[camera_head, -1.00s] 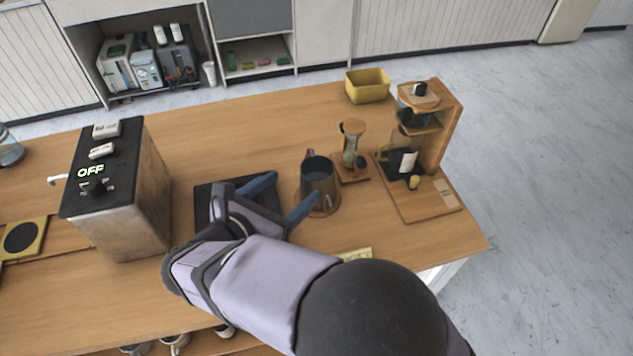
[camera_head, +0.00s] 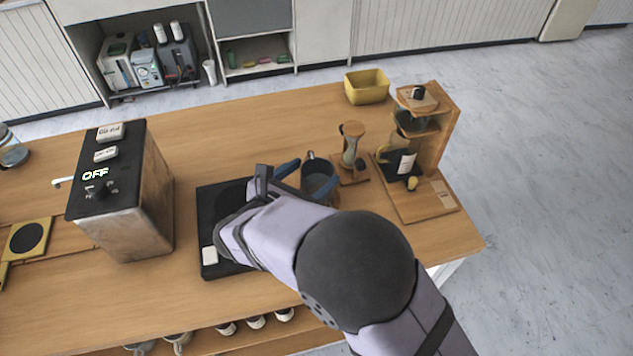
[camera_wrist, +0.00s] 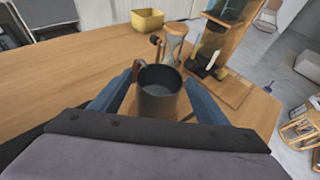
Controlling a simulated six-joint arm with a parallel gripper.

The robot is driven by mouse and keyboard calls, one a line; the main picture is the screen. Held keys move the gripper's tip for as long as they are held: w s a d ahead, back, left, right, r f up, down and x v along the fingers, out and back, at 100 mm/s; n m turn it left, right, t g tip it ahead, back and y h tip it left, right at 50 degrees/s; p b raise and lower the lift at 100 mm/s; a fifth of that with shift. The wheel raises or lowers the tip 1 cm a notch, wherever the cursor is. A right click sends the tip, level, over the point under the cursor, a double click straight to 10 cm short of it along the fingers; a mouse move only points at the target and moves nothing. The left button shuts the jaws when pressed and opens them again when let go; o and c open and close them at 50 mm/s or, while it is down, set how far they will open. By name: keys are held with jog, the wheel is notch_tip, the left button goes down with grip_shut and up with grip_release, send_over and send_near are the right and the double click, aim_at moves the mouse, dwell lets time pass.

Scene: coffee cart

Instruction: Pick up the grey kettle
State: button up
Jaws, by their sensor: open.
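The grey kettle (camera_head: 318,176) stands upright on the table, with my arm covering its lower part in the head view. In the wrist view the kettle (camera_wrist: 159,95) is an open-topped dark grey pot with a brown handle on its far left side. My gripper (camera_wrist: 160,92) is open, with one blue finger on the left of the kettle and one on the right. In the head view my gripper (camera_head: 311,172) also has its fingers at the kettle's two sides. I cannot tell whether they touch it.
A sand-timer-shaped wooden and glass piece (camera_head: 350,150) stands close behind the kettle. A wooden coffee stand (camera_head: 438,130) is to its right. A black mat (camera_head: 212,195) and a machine (camera_head: 120,190) are to the left. A yellow bin (camera_head: 367,87) sits at the back.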

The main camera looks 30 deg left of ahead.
jog(key=shift+x, duration=0.85)
jog(key=c, duration=1.7)
jog(key=shift+r, duration=0.15)
